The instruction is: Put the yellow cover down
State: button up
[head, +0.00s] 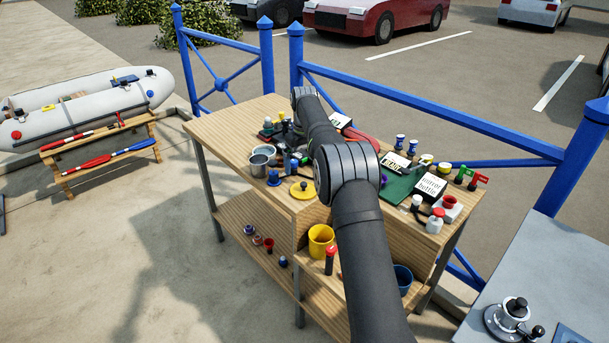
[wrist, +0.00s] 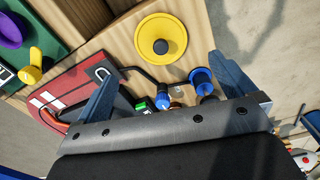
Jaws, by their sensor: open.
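The yellow cover (head: 303,189) is a round disc with a dark knob in its middle. In the head view it lies flat on the wooden table top near the front edge, left of my arm. It also shows in the wrist view (wrist: 160,25), beyond the fingertips at the top. My gripper (wrist: 164,66) is open, with two blue fingers apart and nothing held between them. The cover is apart from both fingers. In the head view my arm hides much of the table middle, and I cannot make out the gripper there.
A blue knobbed piece (wrist: 202,80) stands by the right finger. A red case (wrist: 75,100) lies by the left finger. Metal cups (head: 262,158) stand left of the cover. A yellow bucket (head: 321,240) is below the table top. A green board (head: 398,186) lies at the right.

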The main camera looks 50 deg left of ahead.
aim_at(304, 184)
notch_tip(304, 184, up, 2)
jog(key=shift+r, duration=0.15)
dwell(0.3)
jog(key=shift+f, duration=4.05)
